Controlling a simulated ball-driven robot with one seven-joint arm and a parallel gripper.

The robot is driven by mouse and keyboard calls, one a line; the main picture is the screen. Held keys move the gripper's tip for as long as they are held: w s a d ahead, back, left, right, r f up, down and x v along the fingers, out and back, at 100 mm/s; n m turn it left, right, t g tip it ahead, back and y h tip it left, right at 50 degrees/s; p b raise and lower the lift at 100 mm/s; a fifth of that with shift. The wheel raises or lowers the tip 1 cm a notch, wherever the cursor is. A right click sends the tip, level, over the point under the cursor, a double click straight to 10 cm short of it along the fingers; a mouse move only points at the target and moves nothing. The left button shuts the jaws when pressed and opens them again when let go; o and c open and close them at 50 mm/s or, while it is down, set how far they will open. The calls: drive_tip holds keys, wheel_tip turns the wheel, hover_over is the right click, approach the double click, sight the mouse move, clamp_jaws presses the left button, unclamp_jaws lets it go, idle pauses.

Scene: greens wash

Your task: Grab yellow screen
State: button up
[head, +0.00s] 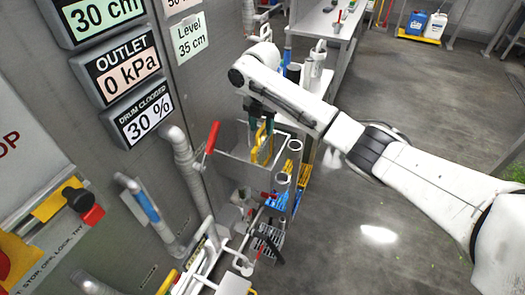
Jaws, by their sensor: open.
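The yellow screen (262,149) stands upright in a grey open-topped holder (238,169) fixed against the metal wall, left of centre in the head view. Its upper part is close to my gripper and partly hidden by it. My gripper (262,126) points down from the end of my white arm, right at the top of the screen. Its jaws are open. I cannot tell whether the screen's upper edge lies between the fingers or just below them.
A red-handled lever (212,138) sticks out left of the holder. Pipes (188,175) and a blue-gripped handle (147,206) run along the wall. Blue and yellow items (278,199) sit below right. A bench (322,22) stands behind. The floor at right is clear.

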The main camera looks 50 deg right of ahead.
sight(263, 137)
drive_tip(key=f, duration=0.1)
drive_tip(key=f+p, duration=0.1)
drive_tip(key=f, duration=0.1)
drive_tip(key=shift+s+a+f, duration=0.1)
drive_tip(key=shift+s+f, duration=0.2)
drive_tip(key=shift+s, duration=0.05)
drive_tip(key=shift+f, duration=0.65)
drive_tip(key=shift+c, duration=0.3)
clamp_jaws()
